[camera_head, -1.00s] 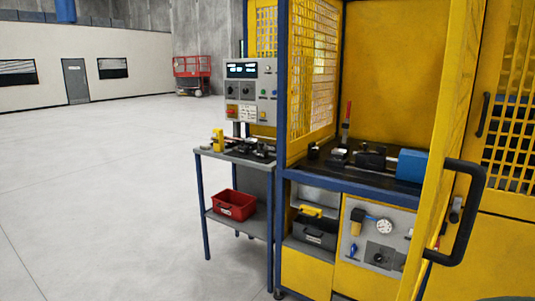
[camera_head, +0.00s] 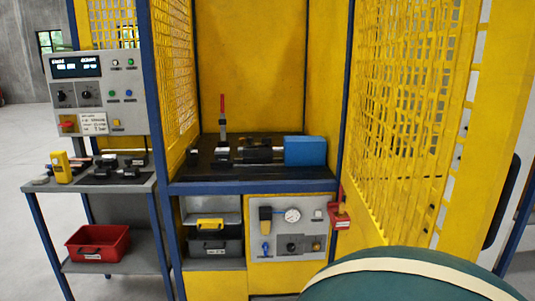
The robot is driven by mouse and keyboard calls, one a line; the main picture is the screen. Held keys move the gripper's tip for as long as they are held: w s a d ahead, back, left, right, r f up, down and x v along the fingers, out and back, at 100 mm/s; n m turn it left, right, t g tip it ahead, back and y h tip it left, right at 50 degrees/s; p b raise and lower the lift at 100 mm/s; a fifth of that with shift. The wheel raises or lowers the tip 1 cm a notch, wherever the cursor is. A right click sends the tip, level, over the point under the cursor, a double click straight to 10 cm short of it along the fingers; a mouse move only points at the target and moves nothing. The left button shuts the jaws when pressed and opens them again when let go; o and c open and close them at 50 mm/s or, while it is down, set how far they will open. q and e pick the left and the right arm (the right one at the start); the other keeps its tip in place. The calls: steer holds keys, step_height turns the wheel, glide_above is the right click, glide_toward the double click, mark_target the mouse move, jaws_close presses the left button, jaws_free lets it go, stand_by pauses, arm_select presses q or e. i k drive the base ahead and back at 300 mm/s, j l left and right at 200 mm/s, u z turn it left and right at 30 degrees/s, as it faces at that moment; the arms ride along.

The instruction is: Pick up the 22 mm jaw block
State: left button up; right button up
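Several small dark blocks (camera_head: 102,174) lie on a dark mat on the grey side table (camera_head: 62,187), at the left in the head view. They are too small to tell which one is the 22 mm jaw block, or whether it is among them. Dark fixture blocks (camera_head: 258,155) also sit on the black bed inside the yellow machine, beside a blue block (camera_head: 306,151). Neither of my grippers is in view.
A yellow handheld device (camera_head: 61,167) stands on the side table. A red bin (camera_head: 98,243) is on its lower shelf. A control panel (camera_head: 97,93) rises behind the table. The open yellow mesh door (camera_head: 400,110) fills the right. Floor (camera_head: 25,270) is clear at left.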

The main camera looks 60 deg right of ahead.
mark_target(222, 153)
steer(key=i+l+z, duration=0.1)
steer(key=z, duration=0.3)
steer(key=i+z, duration=0.25)
steer(key=z, duration=0.15)
steer(key=i+z, duration=0.2)
steer(key=z, duration=0.2)
steer(key=i+z, duration=0.15)
steer(key=z, duration=0.25)
